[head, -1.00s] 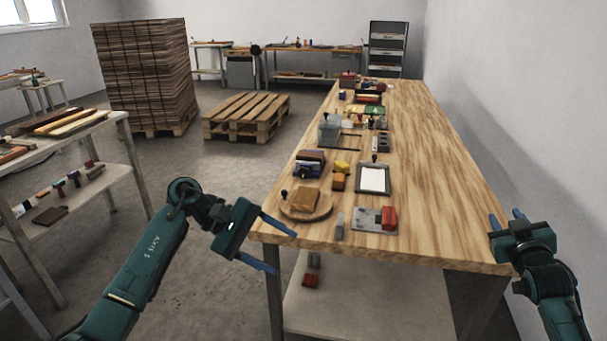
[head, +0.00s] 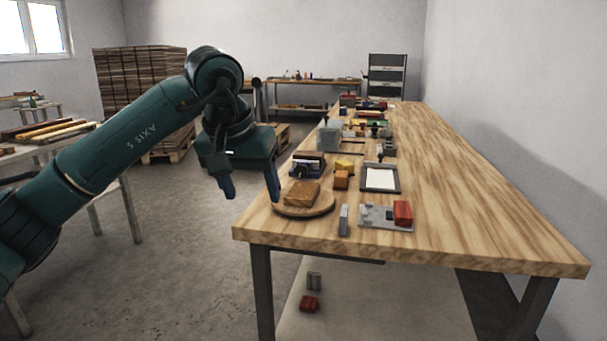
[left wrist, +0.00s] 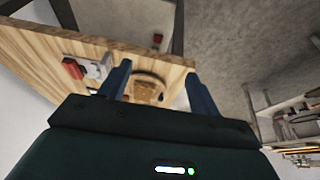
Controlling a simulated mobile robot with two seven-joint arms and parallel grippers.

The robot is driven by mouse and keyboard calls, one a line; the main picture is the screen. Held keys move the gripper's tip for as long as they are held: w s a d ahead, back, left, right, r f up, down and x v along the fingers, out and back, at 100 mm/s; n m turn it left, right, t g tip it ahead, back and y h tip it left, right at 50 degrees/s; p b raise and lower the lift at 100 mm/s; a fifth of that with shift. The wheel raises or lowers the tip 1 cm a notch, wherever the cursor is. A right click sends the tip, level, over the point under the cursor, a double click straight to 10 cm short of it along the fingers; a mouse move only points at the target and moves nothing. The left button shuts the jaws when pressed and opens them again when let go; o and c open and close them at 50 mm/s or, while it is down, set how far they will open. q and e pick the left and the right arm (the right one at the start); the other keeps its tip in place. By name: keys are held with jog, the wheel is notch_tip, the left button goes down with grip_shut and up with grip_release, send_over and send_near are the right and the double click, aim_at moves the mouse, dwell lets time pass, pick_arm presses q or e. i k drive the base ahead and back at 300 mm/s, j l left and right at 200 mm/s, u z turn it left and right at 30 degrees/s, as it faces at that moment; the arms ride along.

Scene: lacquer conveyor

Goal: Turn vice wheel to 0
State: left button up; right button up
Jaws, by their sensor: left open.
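A round wooden disc (head: 323,209) lies near the table's front left corner, with a brown block (head: 302,193) on it. A small blue vice-like fixture (head: 296,171) with a dark block stands just behind it; I cannot make out a wheel on it. My left gripper (head: 251,190) is open and empty, fingers pointing down, at the table's left edge beside the disc. One finger overlaps the disc's left side in the head view. In the left wrist view the disc (left wrist: 160,78) shows between the fingers, apart from them. My right gripper is out of view.
A grey plate (head: 376,222) with a red block (head: 402,213) and a small grey upright piece (head: 343,219) stand at the front. A framed white sheet (head: 380,178) and an orange block (head: 341,180) lie behind. The table's right side is clear.

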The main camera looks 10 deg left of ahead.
aim_at(301, 171)
jog(key=i, duration=1.25)
